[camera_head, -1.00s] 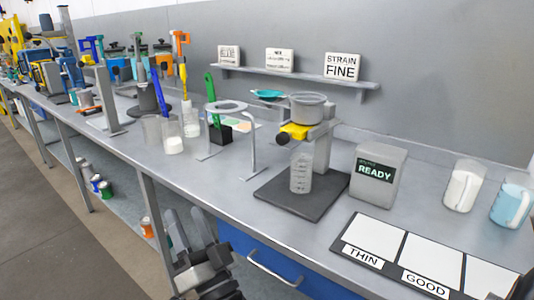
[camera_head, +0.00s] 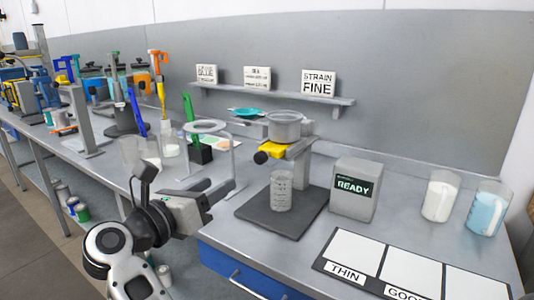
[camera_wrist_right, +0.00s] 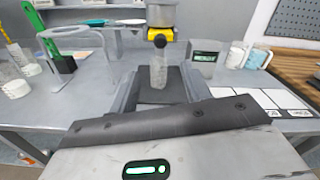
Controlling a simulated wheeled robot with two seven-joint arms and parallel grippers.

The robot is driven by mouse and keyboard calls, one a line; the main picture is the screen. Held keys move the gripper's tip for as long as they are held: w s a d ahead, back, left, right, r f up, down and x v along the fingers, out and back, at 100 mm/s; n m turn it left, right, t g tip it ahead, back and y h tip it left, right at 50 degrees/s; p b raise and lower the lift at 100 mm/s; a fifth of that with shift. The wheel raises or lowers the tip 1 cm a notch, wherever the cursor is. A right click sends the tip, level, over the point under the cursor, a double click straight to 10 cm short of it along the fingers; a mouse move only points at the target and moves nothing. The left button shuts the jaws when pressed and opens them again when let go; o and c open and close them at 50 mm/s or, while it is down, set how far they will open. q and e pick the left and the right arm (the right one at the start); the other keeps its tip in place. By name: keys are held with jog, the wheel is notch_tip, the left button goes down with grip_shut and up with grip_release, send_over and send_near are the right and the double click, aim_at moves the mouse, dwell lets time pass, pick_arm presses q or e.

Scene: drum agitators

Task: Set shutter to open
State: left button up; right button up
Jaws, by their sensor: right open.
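The shutter is a yellow slide with a dark round knob (camera_head: 268,152), under a grey cup (camera_head: 285,127) on a stand. In the right wrist view the yellow shutter (camera_wrist_right: 166,34) faces me with its knob toward me. A clear beaker (camera_head: 281,190) stands below it on the dark base plate (camera_head: 256,213), and the beaker also shows in the wrist view (camera_wrist_right: 158,72). My right gripper (camera_head: 207,203) is open and empty near the table's front edge, left of the stand and apart from the shutter. My left gripper is not in view.
A READY box (camera_head: 354,190) stands right of the stand. The THIN and GOOD mat (camera_head: 325,275) lies in front right. A shelf (camera_head: 270,97) with signs is behind.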

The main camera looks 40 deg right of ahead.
aim_at(257, 159)
jog(key=p+x, duration=0.4)
jog(key=x, duration=1)
jog(key=shift+d+r, duration=0.1)
jog(key=shift+d, duration=0.05)
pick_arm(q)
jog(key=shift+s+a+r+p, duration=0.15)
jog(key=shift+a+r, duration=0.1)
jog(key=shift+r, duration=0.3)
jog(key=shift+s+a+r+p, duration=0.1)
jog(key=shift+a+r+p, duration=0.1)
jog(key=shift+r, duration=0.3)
pick_arm(e)
jog(key=shift+w+d, duration=0.25)
jog(key=shift+d, duration=0.4)
